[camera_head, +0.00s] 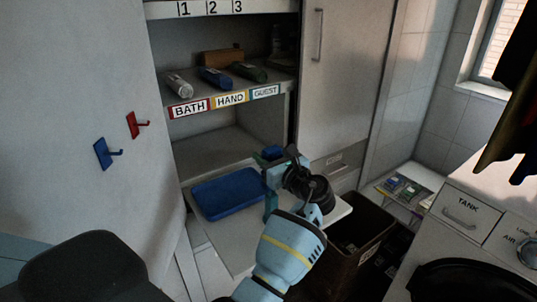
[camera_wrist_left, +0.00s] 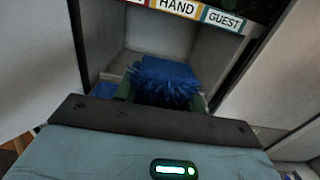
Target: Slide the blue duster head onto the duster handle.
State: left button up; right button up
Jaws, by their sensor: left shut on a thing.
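The blue duster head (camera_wrist_left: 165,80) is fuzzy and sits between the fingers of my left gripper (camera_wrist_left: 162,98) in the left wrist view. In the head view my left gripper (camera_head: 268,178) is shut on it, above the low shelf beside the blue tray. Only a small blue part of the head (camera_head: 272,152) shows there, the rest hidden by the gripper and wrist. I cannot make out the duster handle in either view. My right gripper is not in view.
A blue tray (camera_head: 228,193) lies on the low white shelf. Rolled towels, including a blue one (camera_head: 216,77), lie on the labelled shelf above. A dark bin (camera_head: 355,240) stands right of my gripper. The cubby (camera_head: 215,150) behind looks empty.

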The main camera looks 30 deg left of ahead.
pick_arm(q)
jog(key=shift+f, duration=1.2)
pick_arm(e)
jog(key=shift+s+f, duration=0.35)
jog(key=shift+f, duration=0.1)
pick_arm(q)
jog(key=o, duration=1.1)
jog(key=shift+c, duration=0.2)
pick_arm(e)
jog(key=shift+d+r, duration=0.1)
